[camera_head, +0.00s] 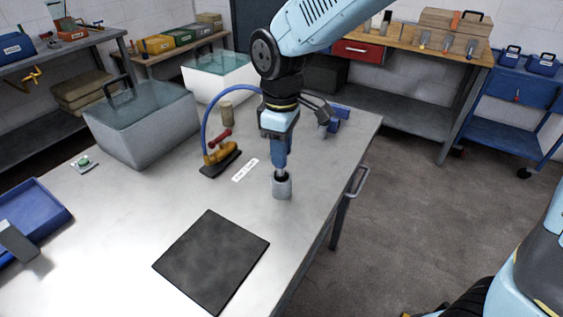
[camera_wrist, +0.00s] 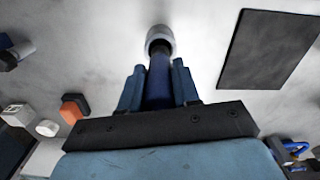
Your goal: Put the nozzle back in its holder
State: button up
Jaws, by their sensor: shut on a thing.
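My gripper (camera_head: 281,142) points down over the right part of the metal table. It is shut on the blue nozzle (camera_head: 281,163), which hangs upright below it. In the wrist view the nozzle (camera_wrist: 159,78) shows between my two blue fingers (camera_wrist: 158,90). A small grey cylindrical cup (camera_head: 282,190), which looks like the holder, stands on the table right under the nozzle. The cup's rim (camera_wrist: 160,32) lies in line with the nozzle in the wrist view.
A black mat (camera_head: 212,260) lies in front. Left of the cup are a white label (camera_head: 245,170) and a brass fitting (camera_head: 222,154) with a red handle and blue hose (camera_head: 211,108). A tan cylinder (camera_head: 227,113) and grey tank (camera_head: 150,135) stand behind. Table's right edge is near.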

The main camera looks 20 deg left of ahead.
jog(key=shift+f, duration=1.85)
jog(key=shift+f, duration=0.1)
jog(key=o, duration=1.1)
jog(key=shift+c, duration=0.2)
jog(key=r, duration=1.3)
jog(key=shift+a+r, duration=0.2)
jog(key=shift+r, duration=0.15)
